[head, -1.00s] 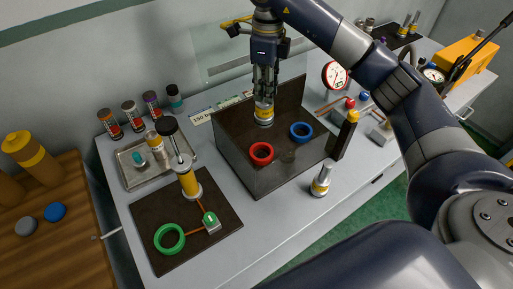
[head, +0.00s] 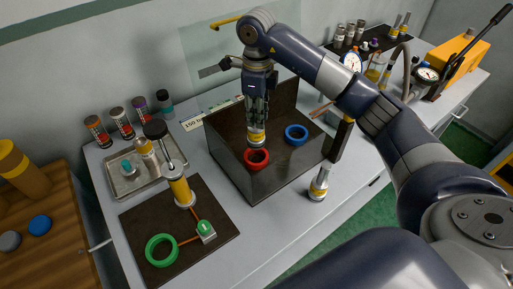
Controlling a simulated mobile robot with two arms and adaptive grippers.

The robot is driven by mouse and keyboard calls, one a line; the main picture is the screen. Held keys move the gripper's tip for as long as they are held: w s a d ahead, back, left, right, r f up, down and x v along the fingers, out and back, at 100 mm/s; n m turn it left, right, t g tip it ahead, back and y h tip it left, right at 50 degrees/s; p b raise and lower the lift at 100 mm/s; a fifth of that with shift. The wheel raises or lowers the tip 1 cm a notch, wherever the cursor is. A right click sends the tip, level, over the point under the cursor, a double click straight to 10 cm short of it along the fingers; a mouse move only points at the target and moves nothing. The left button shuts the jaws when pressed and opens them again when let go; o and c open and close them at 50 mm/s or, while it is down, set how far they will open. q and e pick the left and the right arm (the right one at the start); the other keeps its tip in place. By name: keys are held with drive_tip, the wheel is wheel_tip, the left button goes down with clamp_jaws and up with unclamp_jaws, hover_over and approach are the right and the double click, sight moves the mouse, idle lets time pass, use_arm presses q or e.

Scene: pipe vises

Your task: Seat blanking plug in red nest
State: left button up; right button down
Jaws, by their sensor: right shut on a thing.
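The red nest (head: 257,159) is a red ring on the left part of a dark, walled box (head: 275,182). My right gripper (head: 257,128) points down directly above it, shut on the blanking plug (head: 256,140), a silver piece with a yellow band. The plug hangs upright, and its lower end overlaps the back part of the red ring in the head view. I cannot tell whether it touches the ring or is still above it. A blue ring nest (head: 297,134) lies to the right, empty. My left gripper is not in view.
A similar silver and yellow fitting (head: 318,188) stands on the bench before the box, near a dark upright post (head: 339,140). Left are a dark mat (head: 140,222) with a green ring (head: 162,250) and a metal tray (head: 125,185).

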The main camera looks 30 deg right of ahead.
sight(257, 134)
wheel_tip(257, 134, down, 4)
drive_tip(key=shift+f+p, duration=0.15)
drive_tip(key=shift+p, duration=0.4)
wheel_tip(257, 134, down, 3)
drive_tip(key=shift+s+f+p, duration=0.1)
drive_tip(key=shift+p, duration=0.5)
drive_tip(key=shift+f, duration=0.3)
drive_tip(key=c, duration=1.4)
unclamp_jaws()
drive_tip(key=shift+c, duration=0.2)
drive_tip(key=shift+r, duration=0.15)
